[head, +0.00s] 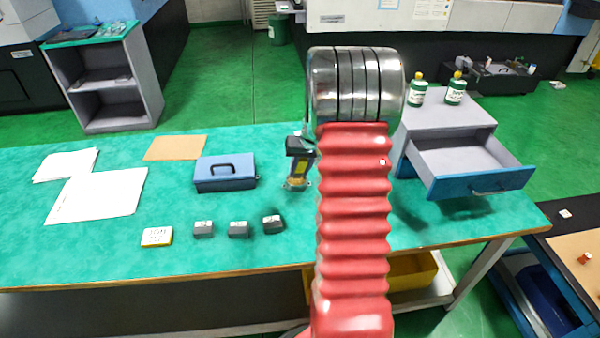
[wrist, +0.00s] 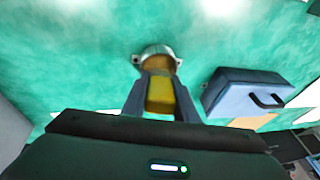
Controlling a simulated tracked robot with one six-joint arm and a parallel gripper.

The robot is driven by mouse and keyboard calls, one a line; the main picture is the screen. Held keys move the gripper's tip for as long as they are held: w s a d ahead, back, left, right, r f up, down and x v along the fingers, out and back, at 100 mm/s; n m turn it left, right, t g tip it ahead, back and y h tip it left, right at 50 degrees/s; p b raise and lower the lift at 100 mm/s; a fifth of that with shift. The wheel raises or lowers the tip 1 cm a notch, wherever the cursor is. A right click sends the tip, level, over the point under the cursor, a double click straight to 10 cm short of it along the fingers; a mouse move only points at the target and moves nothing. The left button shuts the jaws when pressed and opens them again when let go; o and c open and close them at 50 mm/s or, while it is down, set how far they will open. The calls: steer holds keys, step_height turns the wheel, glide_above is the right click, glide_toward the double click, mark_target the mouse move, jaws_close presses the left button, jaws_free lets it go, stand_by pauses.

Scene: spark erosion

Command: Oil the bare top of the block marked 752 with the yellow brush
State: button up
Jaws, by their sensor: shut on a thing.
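My gripper (head: 300,165) is shut on the yellow brush (wrist: 160,95), seen between the two fingers (wrist: 160,100) in the wrist view. The brush's lower end is at a small round metal holder (wrist: 157,50) on the green table; in the head view it shows just below my gripper (head: 297,183). I cannot tell whether the brush is still inside it. Three grey blocks (head: 203,229) (head: 238,230) (head: 272,224) stand in a row near the table's front edge. Their pale marks are too small to read, so I cannot tell which is 752.
A white-topped, yellow-edged piece (head: 156,237) lies left of the blocks. A blue box with a handle (head: 225,173), a tan board (head: 175,148) and white papers (head: 97,195) lie further back. Two green bottles (head: 455,90) stand on a grey cabinet with an open drawer (head: 480,182) at right.

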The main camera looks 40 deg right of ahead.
steer(key=shift+w+r, duration=0.1)
steer(key=shift+r, duration=2.2)
steer(key=shift+f, duration=0.25)
steer(key=w+a+n+y, duration=0.1)
steer(key=w+a+n, duration=0.1)
steer(key=a, duration=1.6)
steer(key=w+a+n+y, duration=0.1)
steer(key=a+n, duration=0.4)
steer(key=a, duration=1.4)
steer(key=shift+w+g, duration=0.3)
steer(key=shift+w, duration=0.1)
steer(key=shift+r, duration=0.1)
